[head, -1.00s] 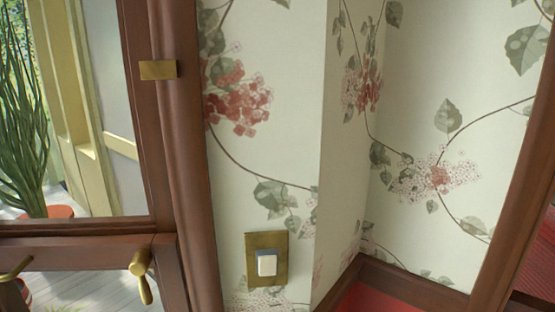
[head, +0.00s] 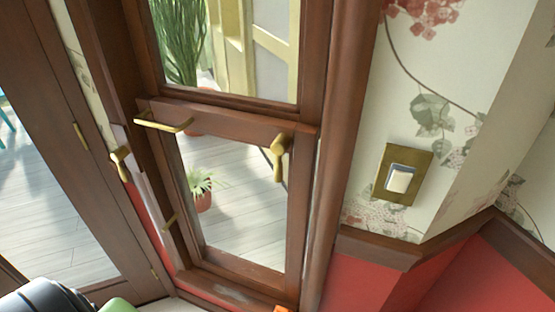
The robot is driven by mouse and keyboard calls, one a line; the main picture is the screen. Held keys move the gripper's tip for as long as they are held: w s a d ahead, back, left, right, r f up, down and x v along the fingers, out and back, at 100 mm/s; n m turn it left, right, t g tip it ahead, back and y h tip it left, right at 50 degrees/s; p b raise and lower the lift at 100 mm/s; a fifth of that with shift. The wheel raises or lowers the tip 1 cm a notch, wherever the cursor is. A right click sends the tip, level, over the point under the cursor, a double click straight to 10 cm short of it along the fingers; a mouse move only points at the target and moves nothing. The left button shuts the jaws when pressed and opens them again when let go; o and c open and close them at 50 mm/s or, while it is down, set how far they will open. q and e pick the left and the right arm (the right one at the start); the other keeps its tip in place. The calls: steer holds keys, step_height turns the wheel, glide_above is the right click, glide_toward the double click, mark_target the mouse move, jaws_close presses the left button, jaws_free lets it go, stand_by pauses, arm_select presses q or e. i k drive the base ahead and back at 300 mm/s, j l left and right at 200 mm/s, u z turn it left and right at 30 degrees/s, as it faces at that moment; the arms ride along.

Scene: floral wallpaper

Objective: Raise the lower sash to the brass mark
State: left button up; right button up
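The lower sash (head: 222,268) is a brown wooden frame with clear glass, in the middle of the head view. A brass bar handle (head: 163,125) is on the left of its top rail, and a brass latch (head: 279,158) is on the right. Its bottom rail is low, close above the sill; whether they touch is unclear. My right gripper cannot be made out.
A brass switch plate (head: 403,174) with a white rocker is on the floral wall at right. A brass knob (head: 120,163) is on the frame left of the sash. A tiny orange piece (head: 282,309) at the bottom edge is unclear. A potted plant (head: 202,192) stands behind the glass.

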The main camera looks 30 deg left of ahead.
mark_target(158, 116)
steer(key=u, duration=1.3)
steer(key=l+z, duration=0.1)
steer(key=k+l, duration=0.05)
steer(key=l, duration=0.05)
